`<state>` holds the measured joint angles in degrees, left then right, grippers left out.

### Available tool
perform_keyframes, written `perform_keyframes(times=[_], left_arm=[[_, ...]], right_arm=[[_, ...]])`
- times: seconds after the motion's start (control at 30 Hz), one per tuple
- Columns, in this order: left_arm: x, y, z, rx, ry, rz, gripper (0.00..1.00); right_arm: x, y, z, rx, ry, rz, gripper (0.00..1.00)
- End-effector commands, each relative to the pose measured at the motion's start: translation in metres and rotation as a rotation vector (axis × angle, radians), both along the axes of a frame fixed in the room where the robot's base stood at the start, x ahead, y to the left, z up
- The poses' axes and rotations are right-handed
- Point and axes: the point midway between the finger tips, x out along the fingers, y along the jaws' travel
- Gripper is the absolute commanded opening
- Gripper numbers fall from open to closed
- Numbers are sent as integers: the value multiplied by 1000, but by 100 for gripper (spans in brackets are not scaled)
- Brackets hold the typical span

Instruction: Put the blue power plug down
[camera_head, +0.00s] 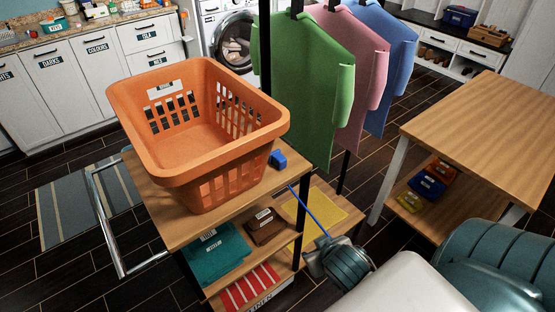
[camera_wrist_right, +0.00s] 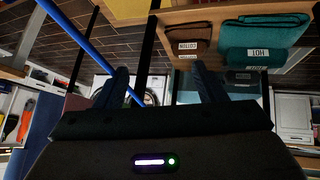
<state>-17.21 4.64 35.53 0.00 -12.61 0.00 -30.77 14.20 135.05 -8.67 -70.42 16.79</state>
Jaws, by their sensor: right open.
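A small blue block (camera_head: 277,160), which looks like the blue power plug, rests on the wooden shelf top (camera_head: 180,222) beside the orange basket. A thin blue rod or cord (camera_head: 306,209) slants down from near the shelf edge towards my right wrist. It also crosses the left of the right wrist view (camera_wrist_right: 85,48). My right gripper (camera_wrist_right: 162,80) is open, and I see nothing held between its fingers. In the head view it is low, in front of the shelf unit and below the block. I cannot tell whether the rod joins the block. My left gripper is out of view.
An orange laundry basket (camera_head: 220,130) fills most of the shelf top. Teal towels (camera_head: 215,252) and a brown cloth (camera_head: 265,225) lie on the shelf below. Green, pink and blue shirts (camera_head: 300,75) hang behind. A wooden table (camera_head: 490,115) at right has a clear top.

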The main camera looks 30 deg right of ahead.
Motion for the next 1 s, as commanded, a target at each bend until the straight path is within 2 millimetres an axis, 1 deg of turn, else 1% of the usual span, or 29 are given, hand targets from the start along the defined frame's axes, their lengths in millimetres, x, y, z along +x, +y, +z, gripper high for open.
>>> perform_keyframes(times=[0.03,0.1,0.17,0.3,0.4,0.5,0.6,0.7,0.87,1.0], left_arm=[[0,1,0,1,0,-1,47],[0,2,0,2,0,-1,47],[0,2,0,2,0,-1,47],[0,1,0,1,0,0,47],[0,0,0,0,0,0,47],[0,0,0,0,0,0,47],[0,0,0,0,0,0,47],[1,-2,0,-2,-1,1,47],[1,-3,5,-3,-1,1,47],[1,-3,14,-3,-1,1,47]], right_arm=[[12,-9,10,-17,-68,-13,64],[29,-19,23,-28,-168,-29,64],[42,-27,33,-34,-254,-35,64],[77,-41,61,-31,-468,-10,64],[102,-46,83,-5,-623,50,64],[122,-45,103,41,-753,140,64],[134,-41,115,89,-827,225,64],[139,-37,121,122,-860,279,64],[148,-35,124,144,-872,301,64],[162,-34,125,146,-874,298,64]])
